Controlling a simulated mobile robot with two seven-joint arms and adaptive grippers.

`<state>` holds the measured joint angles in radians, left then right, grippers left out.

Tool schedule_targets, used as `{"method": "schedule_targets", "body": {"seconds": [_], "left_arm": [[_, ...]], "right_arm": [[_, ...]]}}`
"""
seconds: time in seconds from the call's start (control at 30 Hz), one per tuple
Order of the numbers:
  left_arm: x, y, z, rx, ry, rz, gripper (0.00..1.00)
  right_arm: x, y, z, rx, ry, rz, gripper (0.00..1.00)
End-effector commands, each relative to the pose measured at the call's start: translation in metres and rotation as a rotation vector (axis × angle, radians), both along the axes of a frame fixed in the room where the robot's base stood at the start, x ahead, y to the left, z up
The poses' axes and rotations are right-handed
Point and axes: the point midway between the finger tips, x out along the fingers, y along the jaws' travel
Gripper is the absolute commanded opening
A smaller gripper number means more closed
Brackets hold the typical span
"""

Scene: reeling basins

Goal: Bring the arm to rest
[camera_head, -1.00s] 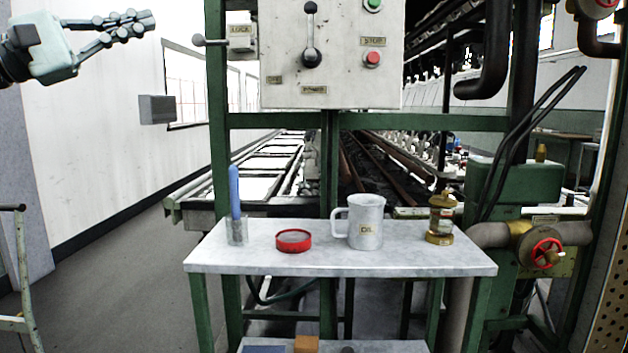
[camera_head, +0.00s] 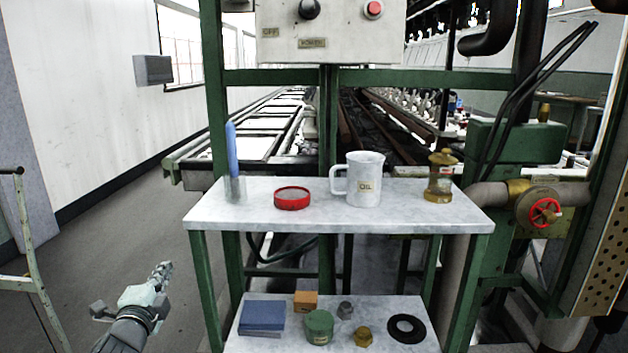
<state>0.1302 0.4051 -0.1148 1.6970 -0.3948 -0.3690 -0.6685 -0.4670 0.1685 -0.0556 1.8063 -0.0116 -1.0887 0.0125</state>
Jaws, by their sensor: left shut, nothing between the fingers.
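My left gripper (camera_head: 160,276) shows at the lower left of the head view, left of the shelf stand and over the floor. Its fingers are together, point up and away, and hold nothing. It is apart from the stand. My right gripper is not in view.
A stand with a grey upper shelf (camera_head: 250,215) bears a blue stick (camera_head: 231,150), a red tin (camera_head: 292,198), an OIL jug (camera_head: 365,180) and a brass oiler (camera_head: 440,177). Its lower shelf (camera_head: 285,342) holds small parts. A pale rail (camera_head: 35,270) stands left. A red valve wheel (camera_head: 545,212) is right.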

Motion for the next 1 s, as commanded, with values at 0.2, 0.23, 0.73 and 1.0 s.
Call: {"method": "schedule_targets", "body": {"seconds": [0.2, 0.23, 0.73, 1.0], "left_arm": [[-0.086, -0.003, -0.152, -0.404, 0.316, 0.188, 0.0], [-0.1, -0.005, -0.17, -0.454, 0.357, 0.219, 0.0], [-0.357, -0.057, -0.354, -1.022, 0.887, 0.794, 0.0], [-0.385, -0.065, -0.364, -1.066, 0.934, 0.866, 0.0]], "right_arm": [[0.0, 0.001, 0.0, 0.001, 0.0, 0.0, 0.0], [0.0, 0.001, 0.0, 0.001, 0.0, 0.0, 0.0], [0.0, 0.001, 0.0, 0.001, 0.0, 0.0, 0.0], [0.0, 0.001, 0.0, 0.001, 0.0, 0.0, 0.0]]}}
